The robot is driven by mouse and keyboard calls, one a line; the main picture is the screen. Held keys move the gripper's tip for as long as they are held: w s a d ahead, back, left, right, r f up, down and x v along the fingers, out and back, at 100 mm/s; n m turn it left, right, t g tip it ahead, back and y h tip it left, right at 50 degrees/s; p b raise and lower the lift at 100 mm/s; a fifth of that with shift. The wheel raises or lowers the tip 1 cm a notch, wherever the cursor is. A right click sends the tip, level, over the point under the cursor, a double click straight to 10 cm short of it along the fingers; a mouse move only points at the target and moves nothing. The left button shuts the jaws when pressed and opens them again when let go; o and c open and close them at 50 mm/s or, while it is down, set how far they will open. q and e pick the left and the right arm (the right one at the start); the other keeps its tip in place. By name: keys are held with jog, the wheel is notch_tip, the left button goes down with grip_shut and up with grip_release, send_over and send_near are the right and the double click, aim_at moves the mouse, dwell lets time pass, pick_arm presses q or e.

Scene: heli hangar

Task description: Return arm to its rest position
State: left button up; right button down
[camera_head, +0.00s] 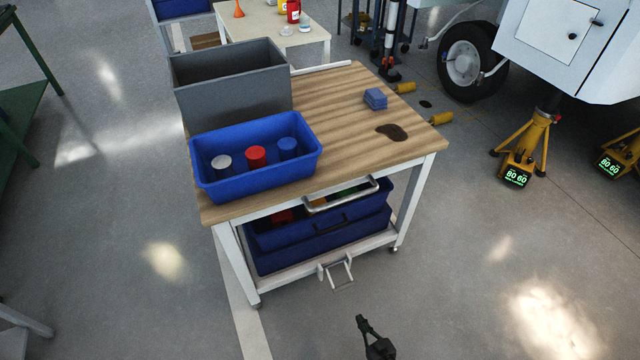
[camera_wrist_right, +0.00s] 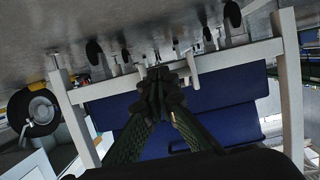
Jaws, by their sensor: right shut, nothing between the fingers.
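My right gripper (camera_head: 364,325) shows at the bottom of the head view, low over the floor in front of the wooden-topped cart (camera_head: 330,109). It is shut and empty, and apart from the cart. In the right wrist view, its fingers (camera_wrist_right: 158,78) meet in the middle, with the cart's frame and a blue bin (camera_wrist_right: 220,120) behind them. My left gripper is in neither view.
Blue bins (camera_head: 325,240) sit below. Yellow jacks (camera_head: 523,150) stand right. Floor around my gripper is clear.

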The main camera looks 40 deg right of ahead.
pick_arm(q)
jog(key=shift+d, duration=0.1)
